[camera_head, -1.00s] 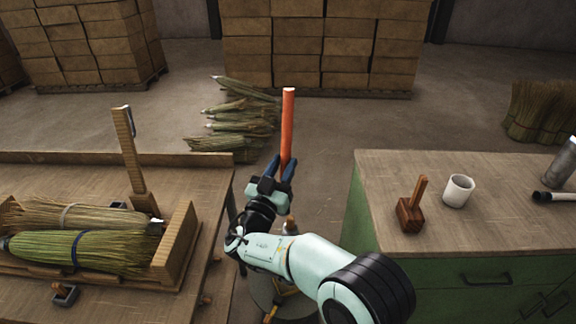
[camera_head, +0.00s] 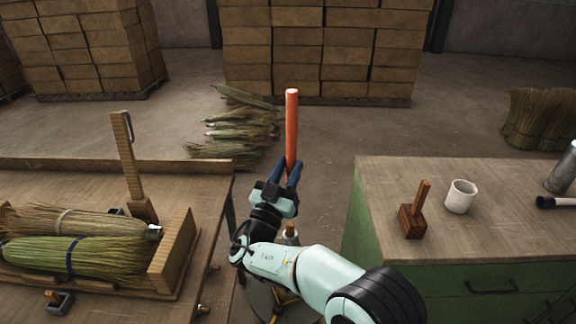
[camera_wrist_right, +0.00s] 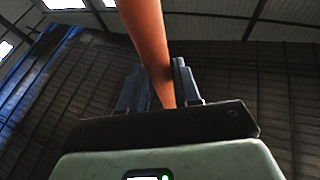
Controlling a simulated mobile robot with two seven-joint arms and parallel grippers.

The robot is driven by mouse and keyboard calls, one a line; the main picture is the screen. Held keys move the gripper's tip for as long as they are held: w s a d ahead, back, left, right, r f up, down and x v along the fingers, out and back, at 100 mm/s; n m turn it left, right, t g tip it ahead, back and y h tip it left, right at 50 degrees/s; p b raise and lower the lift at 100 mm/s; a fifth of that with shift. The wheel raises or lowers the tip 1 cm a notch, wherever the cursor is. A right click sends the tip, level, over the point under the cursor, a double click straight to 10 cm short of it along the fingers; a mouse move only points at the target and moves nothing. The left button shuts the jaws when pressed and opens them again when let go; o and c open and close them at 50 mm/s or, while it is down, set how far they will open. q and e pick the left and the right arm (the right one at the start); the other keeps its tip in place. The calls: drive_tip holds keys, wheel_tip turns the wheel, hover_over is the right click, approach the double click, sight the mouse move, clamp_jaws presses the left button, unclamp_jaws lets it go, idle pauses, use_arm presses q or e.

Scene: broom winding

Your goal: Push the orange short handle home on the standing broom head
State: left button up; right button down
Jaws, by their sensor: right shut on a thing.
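The orange short handle (camera_head: 292,120) stands nearly upright in the head view, between the two fingers of my right gripper (camera_head: 285,172). The gripper is shut on it low down. In the right wrist view the handle (camera_wrist_right: 147,40) rises from between the dark fingers. Its lower end is hidden by the gripper. A small piece with a pale top (camera_head: 290,232) shows below and behind my wrist, above a round base; I cannot tell whether it is the standing broom head. The handle appears clear of it. My left gripper is not in view.
A left bench (camera_head: 195,180) holds a wooden tray (camera_head: 175,250) with two lying broom heads (camera_head: 95,255) and an upright wooden post (camera_head: 128,155).

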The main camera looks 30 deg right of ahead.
drive_tip(key=shift+f+b, duration=0.35)
drive_tip(key=shift+f, duration=1)
drive_tip(key=shift+f+b, duration=0.75)
drive_tip(key=shift+b, duration=0.2)
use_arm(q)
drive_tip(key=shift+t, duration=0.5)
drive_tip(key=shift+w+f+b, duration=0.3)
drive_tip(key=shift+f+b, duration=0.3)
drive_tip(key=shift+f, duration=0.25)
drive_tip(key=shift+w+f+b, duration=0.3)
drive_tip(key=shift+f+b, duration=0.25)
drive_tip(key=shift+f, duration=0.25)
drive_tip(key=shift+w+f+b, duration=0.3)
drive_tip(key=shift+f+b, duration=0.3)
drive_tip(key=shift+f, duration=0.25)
use_arm(e)
drive_tip(key=shift+f, duration=1.15)
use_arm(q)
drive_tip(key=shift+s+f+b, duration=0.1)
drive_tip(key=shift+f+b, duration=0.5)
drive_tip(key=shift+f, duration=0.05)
use_arm(e)
drive_tip(key=shift+f, duration=0.1)
